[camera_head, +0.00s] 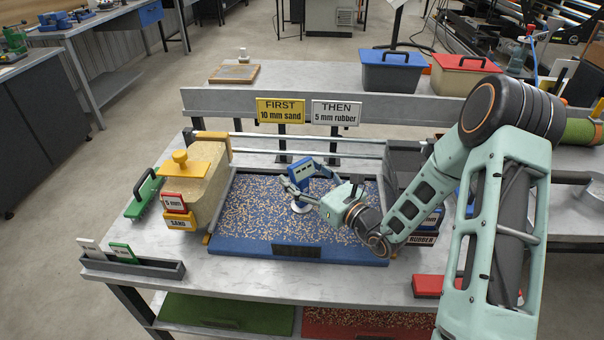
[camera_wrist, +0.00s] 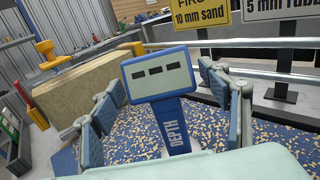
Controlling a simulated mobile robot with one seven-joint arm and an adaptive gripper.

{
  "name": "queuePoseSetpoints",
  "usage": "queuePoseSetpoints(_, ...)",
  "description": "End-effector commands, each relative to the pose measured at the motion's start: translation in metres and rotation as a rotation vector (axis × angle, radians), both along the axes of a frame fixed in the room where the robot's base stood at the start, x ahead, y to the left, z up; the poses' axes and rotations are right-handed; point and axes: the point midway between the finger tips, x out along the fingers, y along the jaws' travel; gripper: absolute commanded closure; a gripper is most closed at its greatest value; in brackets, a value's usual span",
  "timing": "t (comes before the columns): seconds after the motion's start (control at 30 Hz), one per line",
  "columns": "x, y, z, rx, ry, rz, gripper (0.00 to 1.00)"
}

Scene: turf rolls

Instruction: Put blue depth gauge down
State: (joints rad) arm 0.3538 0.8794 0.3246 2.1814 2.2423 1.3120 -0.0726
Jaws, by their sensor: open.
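The blue depth gauge (camera_head: 301,176) stands on the speckled blue turf mat (camera_head: 240,238), its white round foot at the surface. It looks upright. In the wrist view the gauge (camera_wrist: 160,78) shows a pale face with three dark display slots and "DEPTH" on its stem. My gripper (camera_head: 307,180) is around the gauge, and its fingers are apart. In the wrist view the gripper (camera_wrist: 163,92) has one finger on each side of the gauge, with gaps between them and it. The lowest part of the gauge is partly hidden in the wrist view.
A yellow sand hopper (camera_head: 200,180) stands left of the mat, beside a green-handled tool (camera_head: 143,193). A rubber hopper (camera_head: 425,222) is at right, partly behind my arm. Rails (camera_head: 265,137) and the "FIRST" and "THEN" signs (camera_head: 281,111) stand behind. A card rack (camera_head: 135,265) sits front left.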

Motion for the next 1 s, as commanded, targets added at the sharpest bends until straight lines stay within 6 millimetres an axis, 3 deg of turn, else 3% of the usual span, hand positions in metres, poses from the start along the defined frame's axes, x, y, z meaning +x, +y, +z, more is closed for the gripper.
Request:
queuePoseSetpoints(0.5,-0.073,-0.071,-0.002,-0.002,0.002,-0.004,0.3)
queuePoseSetpoints(0.7,-0.084,-0.08,-0.001,0.0,0.001,-0.003,0.3)
queuePoseSetpoints(1.0,-0.085,-0.08,-0.001,-0.001,0.002,-0.002,0.3)
